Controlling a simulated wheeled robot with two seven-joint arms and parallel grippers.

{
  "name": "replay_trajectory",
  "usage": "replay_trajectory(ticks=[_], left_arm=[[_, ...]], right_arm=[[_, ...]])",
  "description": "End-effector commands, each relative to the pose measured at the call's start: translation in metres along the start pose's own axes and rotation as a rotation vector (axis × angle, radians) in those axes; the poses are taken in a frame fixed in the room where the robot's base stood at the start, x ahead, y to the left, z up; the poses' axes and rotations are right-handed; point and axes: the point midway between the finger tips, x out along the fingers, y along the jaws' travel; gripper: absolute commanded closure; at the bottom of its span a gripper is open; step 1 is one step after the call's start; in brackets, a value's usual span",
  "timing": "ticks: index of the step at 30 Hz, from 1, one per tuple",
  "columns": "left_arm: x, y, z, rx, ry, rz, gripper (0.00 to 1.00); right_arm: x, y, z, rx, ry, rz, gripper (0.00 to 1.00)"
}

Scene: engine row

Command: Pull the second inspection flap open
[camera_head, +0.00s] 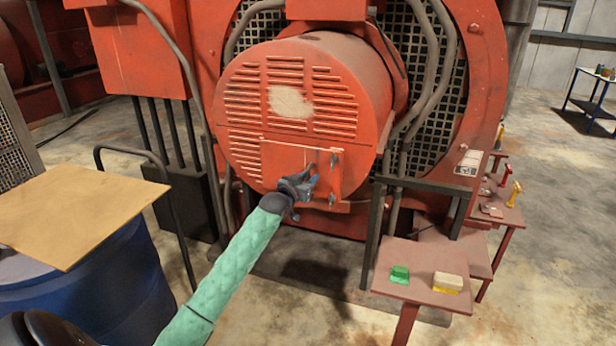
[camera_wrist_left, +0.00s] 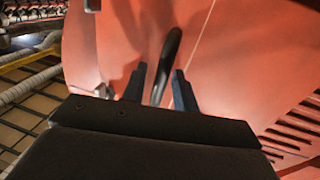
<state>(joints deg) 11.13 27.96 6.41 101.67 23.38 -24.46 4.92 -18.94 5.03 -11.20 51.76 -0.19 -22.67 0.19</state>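A red square inspection flap (camera_head: 326,166) sits on the lower front of a round louvred red housing (camera_head: 290,103). Dark fittings show along its right side, and it looks flush with the housing. My left gripper (camera_head: 312,178) is at the flap and covers part of it. In the left wrist view, a dark curved handle (camera_wrist_left: 168,58) stands between the two fingers of my left gripper (camera_wrist_left: 160,74). The fingers are apart, with a visible gap to the handle, so the gripper is open around it. My right gripper is not in view.
A blue drum (camera_head: 110,285) with a tan board (camera_head: 75,212) on top stands at the left. A small red table (camera_head: 395,288) with a green block (camera_head: 400,275) and a yellow-white block (camera_head: 447,282) is at the lower right. Pipes and a dark-legged frame flank the housing.

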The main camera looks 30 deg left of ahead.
Motion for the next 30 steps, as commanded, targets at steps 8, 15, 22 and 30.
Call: replay_trajectory(ticks=[8,15,22,30], left_arm=[[0.001,-0.0002,0.0007,0.0,-0.001,0.0,0.71],[0.0009,-0.0004,0.0006,0.0,-0.001,0.0,1.0],[0.001,-0.0004,0.0004,0.001,0.0,0.003,1.0],[0.0018,-0.0007,0.0003,0.005,0.004,0.041,1.0]], right_arm=[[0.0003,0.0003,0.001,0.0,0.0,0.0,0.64],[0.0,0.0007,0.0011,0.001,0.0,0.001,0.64],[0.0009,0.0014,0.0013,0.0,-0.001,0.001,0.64],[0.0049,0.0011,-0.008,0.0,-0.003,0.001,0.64]])
